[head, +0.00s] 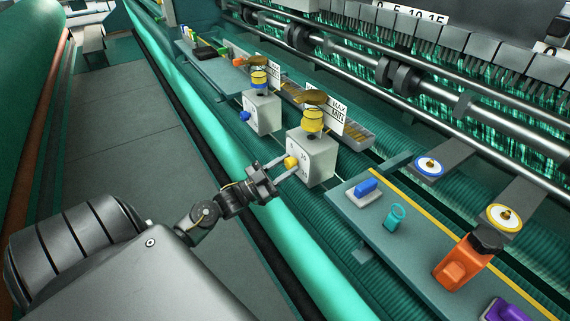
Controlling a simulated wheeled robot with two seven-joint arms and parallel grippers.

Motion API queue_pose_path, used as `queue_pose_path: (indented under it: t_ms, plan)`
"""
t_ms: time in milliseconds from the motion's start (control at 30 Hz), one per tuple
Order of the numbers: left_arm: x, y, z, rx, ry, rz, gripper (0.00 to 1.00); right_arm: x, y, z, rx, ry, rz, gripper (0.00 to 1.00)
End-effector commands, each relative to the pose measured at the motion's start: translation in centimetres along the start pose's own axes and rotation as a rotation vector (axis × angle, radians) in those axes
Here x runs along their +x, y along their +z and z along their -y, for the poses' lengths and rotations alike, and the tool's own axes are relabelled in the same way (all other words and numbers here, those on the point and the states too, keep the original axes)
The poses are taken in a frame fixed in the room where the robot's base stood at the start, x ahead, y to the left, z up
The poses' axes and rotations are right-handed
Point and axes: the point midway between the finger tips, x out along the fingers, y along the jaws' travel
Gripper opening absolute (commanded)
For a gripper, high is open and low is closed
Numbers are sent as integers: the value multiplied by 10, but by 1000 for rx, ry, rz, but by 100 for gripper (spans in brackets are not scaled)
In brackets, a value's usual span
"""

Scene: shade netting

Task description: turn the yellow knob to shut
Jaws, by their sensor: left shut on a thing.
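The yellow knob (291,162) is on the front face of a light grey box (318,158) that has a yellow cap (313,120) on top. My left gripper (285,168) reaches in from the lower left, and its two fingers are closed on the knob from either side. The dial marks around the knob are too small to read. A sign (336,121) with MAX on it stands behind the box. My right gripper does not show.
A similar box (264,113) with a blue knob (245,116) stands behind, to the left. A green roller (232,170) runs alongside; the walkway (125,135) at left is clear.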

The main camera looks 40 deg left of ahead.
Motion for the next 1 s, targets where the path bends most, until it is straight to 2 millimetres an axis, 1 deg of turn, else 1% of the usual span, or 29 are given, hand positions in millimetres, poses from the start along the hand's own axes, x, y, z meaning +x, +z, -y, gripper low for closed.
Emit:
queue_pose_path:
  t_ms: [567,600,733,1000]
  plan:
    - [0,1,0,-28,-11,2,11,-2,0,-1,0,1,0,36]
    - [0,1,0,-28,-11,2,38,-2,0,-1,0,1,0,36]
    - [0,1,0,-27,-11,1,55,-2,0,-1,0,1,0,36]
    - [-1,1,0,-26,-10,1,55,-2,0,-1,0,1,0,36]
